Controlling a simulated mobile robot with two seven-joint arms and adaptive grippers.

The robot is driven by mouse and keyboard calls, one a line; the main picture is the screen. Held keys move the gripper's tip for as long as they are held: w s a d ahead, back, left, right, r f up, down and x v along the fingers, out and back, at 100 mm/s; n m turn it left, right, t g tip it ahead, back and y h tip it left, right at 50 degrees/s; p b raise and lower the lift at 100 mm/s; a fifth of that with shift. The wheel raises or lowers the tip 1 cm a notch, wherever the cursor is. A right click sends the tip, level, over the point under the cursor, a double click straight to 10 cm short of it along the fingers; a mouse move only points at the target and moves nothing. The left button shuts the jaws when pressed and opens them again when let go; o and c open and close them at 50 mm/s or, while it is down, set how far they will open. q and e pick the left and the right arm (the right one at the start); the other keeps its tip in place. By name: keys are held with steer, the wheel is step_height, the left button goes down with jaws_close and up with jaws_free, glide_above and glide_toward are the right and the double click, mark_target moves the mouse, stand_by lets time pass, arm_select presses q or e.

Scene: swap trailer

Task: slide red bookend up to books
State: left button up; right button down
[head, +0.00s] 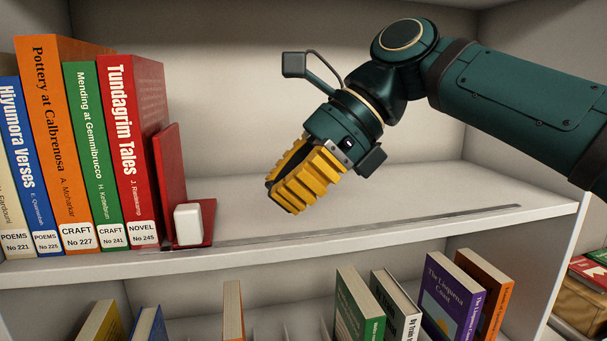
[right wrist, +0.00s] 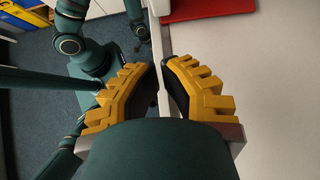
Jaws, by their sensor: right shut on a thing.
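The red bookend (head: 172,175) stands upright on the upper shelf, close against the right side of the red book Tundagrim Tales (head: 130,150); I cannot tell if they touch. A white block (head: 188,225) stands on its red base plate. Part of the red bookend shows at the top of the right wrist view (right wrist: 212,6). My right gripper (head: 279,196), with yellow ribbed fingers, is to the right of the bookend and apart from it. My left gripper is not visible.
Several books, such as the orange one (head: 65,140), stand in a row at the left. A dark track (head: 400,224) runs along the shelf front. The shelf (head: 470,190) right of the bookend is bare. More books (head: 358,305) stand on the lower shelf.

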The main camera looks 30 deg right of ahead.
mark_target(201, 229)
steer(key=x, duration=0.3)
steer(key=shift+a+f+b, duration=0.2)
steer(key=shift+f+b, duration=0.15)
steer(key=shift+b, duration=0.05)
steer(key=a, duration=0.1)
steer(key=w+a, duration=0.1)
steer(key=a, duration=0.1)
steer(key=shift+a, duration=0.1)
steer(key=shift+w+a, duration=0.2)
steer(key=shift+a, duration=0.2)
steer(key=shift+w+a+r+p, duration=0.1)
steer(key=shift+a+r+p, duration=0.05)
steer(key=shift+a+p, duration=0.45)
steer(key=shift+a, duration=0.1)
steer(key=shift+w, duration=0.1)
